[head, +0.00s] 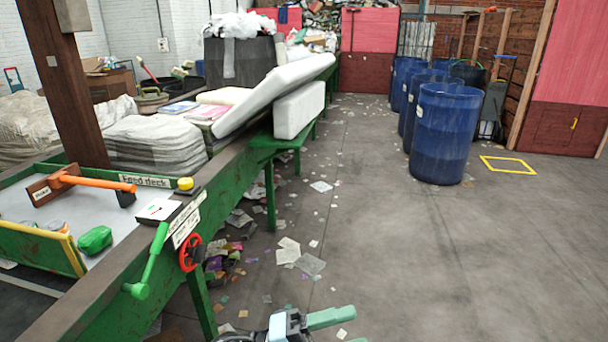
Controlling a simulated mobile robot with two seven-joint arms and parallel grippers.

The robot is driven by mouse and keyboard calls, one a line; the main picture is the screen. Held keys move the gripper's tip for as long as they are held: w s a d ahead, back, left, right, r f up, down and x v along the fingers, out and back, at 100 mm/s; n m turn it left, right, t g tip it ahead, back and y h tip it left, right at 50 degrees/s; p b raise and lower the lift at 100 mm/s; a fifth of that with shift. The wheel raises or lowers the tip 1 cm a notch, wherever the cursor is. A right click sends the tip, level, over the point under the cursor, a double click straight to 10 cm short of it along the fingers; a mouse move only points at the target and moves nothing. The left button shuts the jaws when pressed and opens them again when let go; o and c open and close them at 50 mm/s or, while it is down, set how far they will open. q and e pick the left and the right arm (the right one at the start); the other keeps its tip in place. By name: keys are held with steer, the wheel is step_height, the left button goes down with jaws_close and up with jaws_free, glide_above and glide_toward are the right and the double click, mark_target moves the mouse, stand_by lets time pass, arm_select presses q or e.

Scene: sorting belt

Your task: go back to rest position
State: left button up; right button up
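My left gripper (354,327) shows at the bottom edge, right of the green belt frame and over the littered floor. Its light grey body and one green finger are in view. Only the tip of the second green finger shows, apart from the first. It looks open, with nothing seen between the fingers. The rest of it is cut off by the picture edge. My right gripper is not in view.
A green sorting belt frame (100,318) runs along the left, with a green lever (150,262) and a red handwheel (191,254). Paper scraps (288,250) litter the floor beside it. Blue barrels (444,135) stand at the back right.

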arm_select(q)
steer(key=s+a+f+n+t+y+p, duration=0.1)
steer(key=s+a+f+n+t+y, duration=0.1)
steer(key=a+f+n+t+y, duration=0.8)
steer(key=s+a+f+n+t+y, duration=0.2)
steer(key=a+f+n+t+y, duration=0.3)
steer(key=n, duration=1)
steer(key=s+a+f+n+g+y, duration=0.1)
steer(key=s+a+f+n+g, duration=0.1)
steer(key=s+f, duration=0.3)
steer(key=s+a+f+n+g+y+p, duration=0.1)
steer(key=s+a+f+n+g+y, duration=0.1)
steer(key=s+a+f, duration=0.3)
steer(key=s+a+f+n+g+y, duration=0.1)
steer(key=s+a+f+n+g, duration=0.2)
steer(key=s, duration=0.7)
step_height(320, 180, down, 2)
steer(key=shift+s+a+g+y, duration=0.15)
steer(key=shift+a+g+y, duration=0.25)
steer(key=shift+a, duration=0.35)
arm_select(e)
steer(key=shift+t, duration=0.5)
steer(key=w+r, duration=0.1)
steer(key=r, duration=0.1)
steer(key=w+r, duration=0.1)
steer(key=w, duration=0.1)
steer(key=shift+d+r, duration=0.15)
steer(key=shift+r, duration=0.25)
